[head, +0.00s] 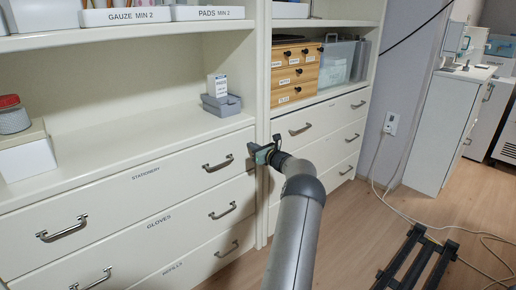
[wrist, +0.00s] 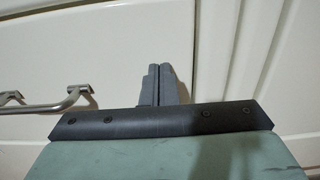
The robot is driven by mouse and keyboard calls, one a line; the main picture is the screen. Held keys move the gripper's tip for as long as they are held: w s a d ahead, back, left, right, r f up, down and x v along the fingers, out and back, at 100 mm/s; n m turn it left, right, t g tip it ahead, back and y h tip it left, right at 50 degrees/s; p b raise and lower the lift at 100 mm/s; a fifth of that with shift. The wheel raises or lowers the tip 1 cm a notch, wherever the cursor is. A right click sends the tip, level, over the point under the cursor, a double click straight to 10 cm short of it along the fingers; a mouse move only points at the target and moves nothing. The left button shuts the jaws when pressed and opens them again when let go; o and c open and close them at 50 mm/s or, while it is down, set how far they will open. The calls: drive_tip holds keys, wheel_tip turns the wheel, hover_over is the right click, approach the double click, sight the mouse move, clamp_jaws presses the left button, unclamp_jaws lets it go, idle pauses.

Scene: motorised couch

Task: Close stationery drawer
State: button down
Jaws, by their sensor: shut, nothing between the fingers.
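The stationery drawer (head: 140,195) is the top drawer of the left cabinet, with a white front labelled STATIONERY and two metal bar handles. Its front looks about flush with the drawers below; I cannot tell whether a small gap is left. My gripper (head: 253,151) is at the right end of this drawer front, just right of its right handle (head: 217,163). In the wrist view the gripper fingers (wrist: 158,84) are together and empty, pointing at the white front, and a handle (wrist: 50,107) shows to their left. Whether the fingertips touch the front is unclear.
The gloves drawer (head: 160,240) and another drawer lie below. The right cabinet's drawers (head: 322,122) are beside my arm. A black frame (head: 415,258) lies on the floor at right.

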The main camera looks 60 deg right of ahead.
drive_tip(key=shift+w+a+r, duration=0.1)
drive_tip(key=shift+w+r, duration=0.25)
drive_tip(key=shift+r, duration=0.05)
drive_tip(key=p+v, duration=0.1)
drive_tip(key=v, duration=1.3)
drive_tip(key=shift+s+f, duration=0.35)
